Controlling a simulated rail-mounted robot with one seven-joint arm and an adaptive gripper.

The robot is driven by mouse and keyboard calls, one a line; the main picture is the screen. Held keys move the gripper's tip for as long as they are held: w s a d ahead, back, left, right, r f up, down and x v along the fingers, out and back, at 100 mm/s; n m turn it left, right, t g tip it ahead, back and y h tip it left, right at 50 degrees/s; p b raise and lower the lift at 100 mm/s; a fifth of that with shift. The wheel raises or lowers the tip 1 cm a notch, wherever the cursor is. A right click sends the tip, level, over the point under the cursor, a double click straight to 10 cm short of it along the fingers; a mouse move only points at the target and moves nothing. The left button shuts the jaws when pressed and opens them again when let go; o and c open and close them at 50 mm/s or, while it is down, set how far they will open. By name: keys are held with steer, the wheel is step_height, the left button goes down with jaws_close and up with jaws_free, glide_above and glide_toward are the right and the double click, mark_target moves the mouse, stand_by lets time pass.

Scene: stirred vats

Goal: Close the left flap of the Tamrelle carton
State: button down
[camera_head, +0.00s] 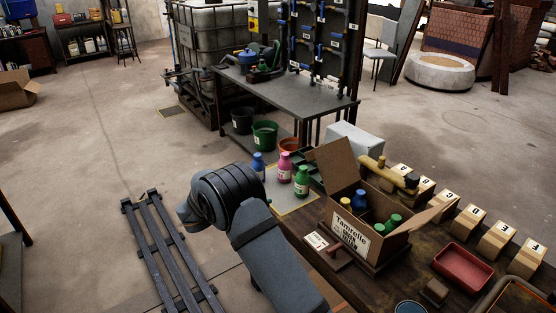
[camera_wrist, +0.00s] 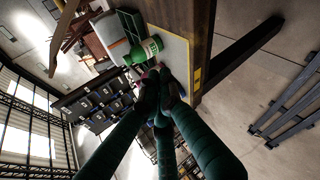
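The Tamrelle carton (camera_head: 352,238) stands on the wooden bench in the head view, with its lettered face toward me. Its left flap (camera_head: 334,166) stands up, and its right flap (camera_head: 428,217) slopes outward. The top is open; bottles with blue, green and yellow caps (camera_head: 359,200) show inside. My arm is left of the carton in the head view, with my gripper hidden there. In the wrist view my gripper's dark green fingers (camera_wrist: 160,86) converge near a green bottle (camera_wrist: 145,51); their tips overlap, so the opening is unclear. No carton is clearly visible there.
Blue (camera_head: 258,166), pink (camera_head: 284,169) and green (camera_head: 301,181) bottles stand on a yellow-edged mat left of the carton. A yellow tool (camera_head: 388,174) lies behind it.

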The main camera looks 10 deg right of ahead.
steer(key=w+d+r+n+t+h, duration=0.2)
steer(key=d+r+h, duration=0.1)
steer(key=r, duration=0.8)
steer(key=w+d+p, duration=0.3)
steer(key=w+d, duration=0.1)
steer(key=d, duration=0.4)
steer(key=shift+d+f, duration=0.15)
steer(key=shift+d, duration=0.05)
steer(key=shift+s, duration=0.1)
steer(key=shift+f+h+b, duration=0.1)
steer(key=shift+h+b, duration=0.2)
steer(key=shift+b, duration=0.05)
